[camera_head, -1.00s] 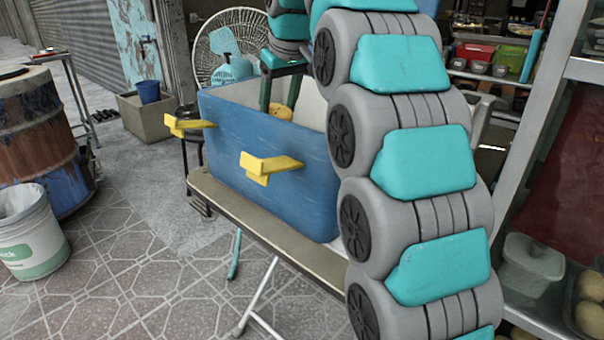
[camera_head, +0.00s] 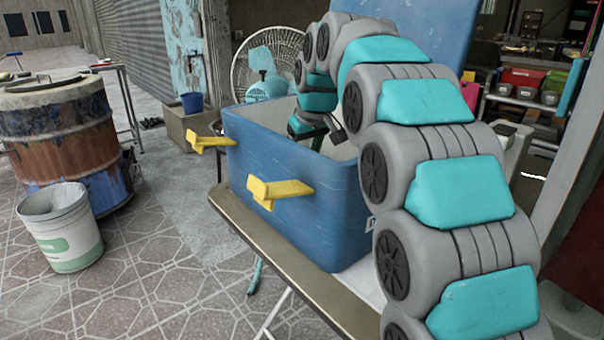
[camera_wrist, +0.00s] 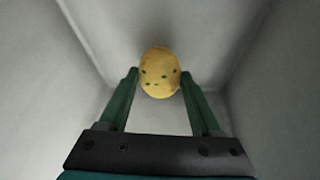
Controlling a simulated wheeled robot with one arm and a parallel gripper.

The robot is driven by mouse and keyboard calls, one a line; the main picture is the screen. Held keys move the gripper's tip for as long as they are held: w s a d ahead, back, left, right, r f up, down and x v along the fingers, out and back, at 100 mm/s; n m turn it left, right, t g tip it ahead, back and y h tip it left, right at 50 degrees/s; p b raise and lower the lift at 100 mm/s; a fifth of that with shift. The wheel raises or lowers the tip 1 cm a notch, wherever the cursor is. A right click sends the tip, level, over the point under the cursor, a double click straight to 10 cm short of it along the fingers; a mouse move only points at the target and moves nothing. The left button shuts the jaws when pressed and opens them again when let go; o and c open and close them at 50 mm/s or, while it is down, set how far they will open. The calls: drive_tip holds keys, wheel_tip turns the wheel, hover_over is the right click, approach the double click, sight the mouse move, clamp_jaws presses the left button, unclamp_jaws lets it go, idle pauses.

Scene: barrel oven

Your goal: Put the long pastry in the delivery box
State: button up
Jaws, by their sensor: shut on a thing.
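The delivery box (camera_head: 325,222) is a blue box with yellow handles and pale inner walls, standing open on a table in the head view. My gripper (camera_wrist: 159,76) is shut on the pastry (camera_wrist: 160,73), which is golden with dark specks and seen nearly end-on, so its length is hard to tell. In the wrist view the pastry is held between the green fingertips, with the pale walls of the box around it. In the head view my arm reaches over the box and bends down into it. The box's front wall hides the fingertips and the pastry there.
The box's blue lid (camera_head: 425,25) stands raised behind my arm. A narrow table (camera_head: 262,247) carries the box. A rusty barrel (camera_head: 70,145) and a white bucket (camera_head: 62,228) stand at the left. A fan (camera_head: 266,62) stands behind.

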drive_tip(key=shift+f, duration=1.85)
drive_tip(key=shift+f, duration=0.15)
drive_tip(key=o, duration=1.4)
drive_tip(key=shift+c, duration=0.2)
drive_tip(key=v, duration=1.2)
drive_tip(key=shift+b, duration=0.3)
